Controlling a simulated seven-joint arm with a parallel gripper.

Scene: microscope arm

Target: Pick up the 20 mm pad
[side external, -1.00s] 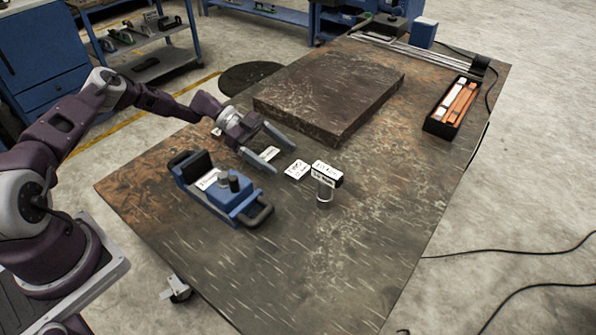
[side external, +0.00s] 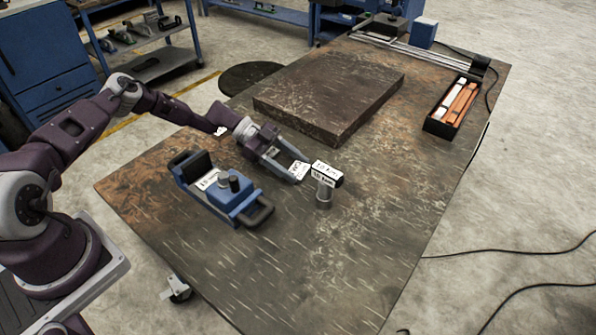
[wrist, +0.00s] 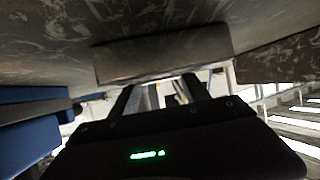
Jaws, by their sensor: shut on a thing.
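A small pad with a white label (side external: 300,171) is at the fingertips of my gripper (side external: 298,169), low over the table in the side view. Its label is too small to read surely, so I cannot confirm that it is the 20 mm pad. The jaws are shut on it. In the wrist view a dark, flat block (wrist: 162,57) lies across the tips of my two fingers. I cannot tell whether the pad is touching the table.
Just right of the pad, a labelled black-and-white block (side external: 327,174) sits on a short metal cylinder (side external: 324,193). A blue device with handles (side external: 226,195) stands in front. A thick, dark slab (side external: 330,95) lies behind. The front right of the table (side external: 340,260) is clear.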

